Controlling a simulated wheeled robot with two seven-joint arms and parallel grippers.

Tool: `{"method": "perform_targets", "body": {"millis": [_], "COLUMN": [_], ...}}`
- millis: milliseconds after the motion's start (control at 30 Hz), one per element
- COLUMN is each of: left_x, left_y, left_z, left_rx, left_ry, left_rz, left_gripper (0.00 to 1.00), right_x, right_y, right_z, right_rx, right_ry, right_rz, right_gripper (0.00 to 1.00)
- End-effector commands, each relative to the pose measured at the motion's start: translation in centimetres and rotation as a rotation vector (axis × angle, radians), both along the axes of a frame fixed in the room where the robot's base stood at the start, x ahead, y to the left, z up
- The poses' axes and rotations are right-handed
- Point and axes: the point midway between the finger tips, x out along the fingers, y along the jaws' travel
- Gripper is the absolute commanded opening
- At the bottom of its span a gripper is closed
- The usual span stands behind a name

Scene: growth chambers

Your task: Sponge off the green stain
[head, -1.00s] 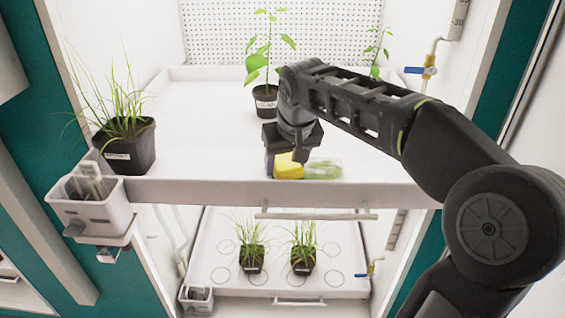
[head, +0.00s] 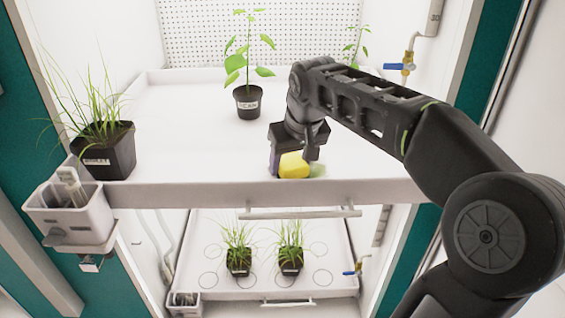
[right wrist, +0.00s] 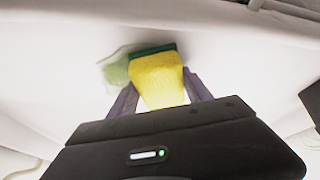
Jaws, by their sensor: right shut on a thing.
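My right gripper (head: 296,160) is shut on a yellow sponge (head: 293,166) at the front part of the upper white tray. In the right wrist view, the sponge (right wrist: 155,80) sits between the fingers, with a dark green layer along its far edge. The green stain (head: 318,171) shows as a small patch just right of the sponge in the head view, partly hidden by the gripper and sponge. In the right wrist view the stain (right wrist: 117,70) is a pale green smear beside the sponge's left side. My left gripper is not in view.
The upper tray (head: 180,110) holds a leafy potted plant (head: 248,101) behind the gripper and a grassy pot (head: 105,150) at the left corner. A bin (head: 70,215) hangs at the left. A lower tray (head: 210,225) holds two grassy pots.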

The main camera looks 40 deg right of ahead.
Motion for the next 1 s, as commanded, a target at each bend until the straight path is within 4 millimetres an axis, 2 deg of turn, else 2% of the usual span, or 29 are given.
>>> {"method": "perform_targets", "body": {"millis": [200, 667, 1000], "left_x": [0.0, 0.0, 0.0], "left_y": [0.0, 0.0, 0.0], "left_z": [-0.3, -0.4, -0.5], "left_rx": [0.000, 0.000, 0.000], "left_ry": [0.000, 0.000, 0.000], "left_rz": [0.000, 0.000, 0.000], "left_gripper": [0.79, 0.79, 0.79], "right_x": [-0.9, -1.3, -2.9], "right_y": [-1.2, -1.7, -3.9], "right_z": [-0.2, -0.2, 0.0], "right_rx": [0.000, 0.000, 0.001], "right_ry": [0.000, 0.002, 0.001], "right_rz": [-0.001, -0.001, -0.002], "right_gripper": [0.13, 0.13, 0.13]}}
